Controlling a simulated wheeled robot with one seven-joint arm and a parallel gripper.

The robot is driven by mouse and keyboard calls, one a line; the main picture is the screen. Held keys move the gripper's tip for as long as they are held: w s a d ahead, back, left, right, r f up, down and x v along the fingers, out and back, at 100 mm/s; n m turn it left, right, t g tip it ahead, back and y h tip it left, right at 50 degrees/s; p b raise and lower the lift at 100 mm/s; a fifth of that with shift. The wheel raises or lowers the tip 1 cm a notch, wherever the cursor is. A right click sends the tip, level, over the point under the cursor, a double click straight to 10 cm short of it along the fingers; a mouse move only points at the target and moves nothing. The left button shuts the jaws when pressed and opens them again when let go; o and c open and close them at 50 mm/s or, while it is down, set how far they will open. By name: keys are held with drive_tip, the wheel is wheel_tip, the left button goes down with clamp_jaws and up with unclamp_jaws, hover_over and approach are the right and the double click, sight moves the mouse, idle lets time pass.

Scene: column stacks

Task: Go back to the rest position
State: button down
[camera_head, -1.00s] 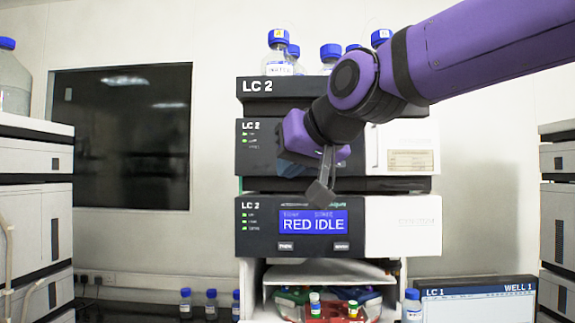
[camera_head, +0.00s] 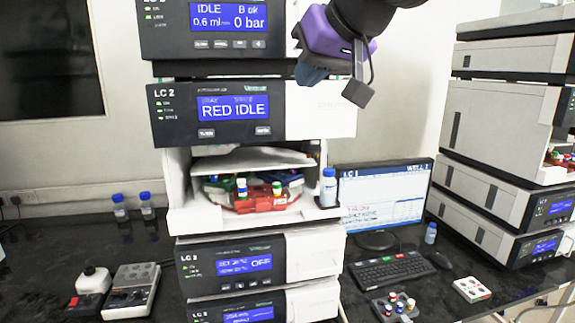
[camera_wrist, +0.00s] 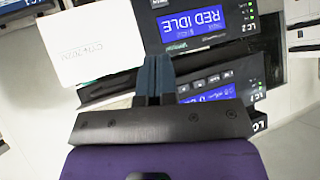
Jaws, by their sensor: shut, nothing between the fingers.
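My gripper (camera_head: 312,75) hangs at the top of the head view, in front of the upper modules of the LC 2 stack (camera_head: 180,118). It is purple with dark blue-grey fingers. In the wrist view the fingers (camera_wrist: 155,75) lie together, shut with nothing between them. They point toward the "RED IDLE" display (camera_wrist: 192,30), which shows upside down there. The same display (camera_head: 235,107) is below and left of my gripper in the head view. Most of my arm is out of the head view.
An open bay holds a red tray (camera_head: 262,202) with several capped vials. A monitor (camera_head: 385,200), keyboard (camera_head: 390,270) and vial rack (camera_head: 395,307) are right of the stack. Another instrument stack (camera_head: 490,150) stands far right. A grey device (camera_head: 132,290) sits lower left.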

drive_tip(key=s+d+f+m+h, duration=0.1)
drive_tip(key=s+d+f+h, duration=0.15)
drive_tip(key=d, duration=0.55)
drive_tip(key=s+d+f+m+h, duration=0.1)
drive_tip(key=s+d+f+m, duration=0.2)
drive_tip(key=d, duration=0.5)
drive_tip(key=s+d+f+m+g+h, duration=0.1)
drive_tip(key=s+d+f+g+h, duration=0.1)
drive_tip(key=s+d+f, duration=1)
drive_tip(key=shift+f+m+g+h, duration=0.2)
drive_tip(key=shift+m+g+h, duration=0.15)
drive_tip(key=shift+g, duration=0.25)
